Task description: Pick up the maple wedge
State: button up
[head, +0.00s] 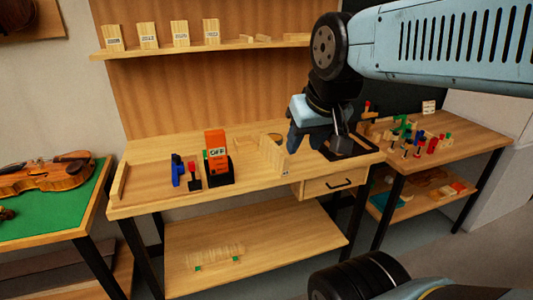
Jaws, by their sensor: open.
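I cannot tell for sure which piece is the maple wedge. Pale wooden blocks with small labels, among them one block (211,32), stand in a row on the wall shelf; the labels are too small to read. A pale upright wooden piece (272,152) stands on the bench, just left of my gripper. My gripper (318,142) is open above the right part of the bench, pointing down. Its fingers partly hide what lies behind and below them, and I see nothing held between them.
A dark-framed tray (348,152) lies at the right end. A violin (45,176) lies on the left table. The bench's front middle is clear.

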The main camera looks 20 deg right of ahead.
aim_at(278, 158)
jog(key=k, duration=1.25)
jog(key=u, duration=0.5)
jog(key=i, duration=0.65)
jog(key=u, duration=0.45)
jog(key=i, duration=0.7)
jog(key=z, duration=0.5)
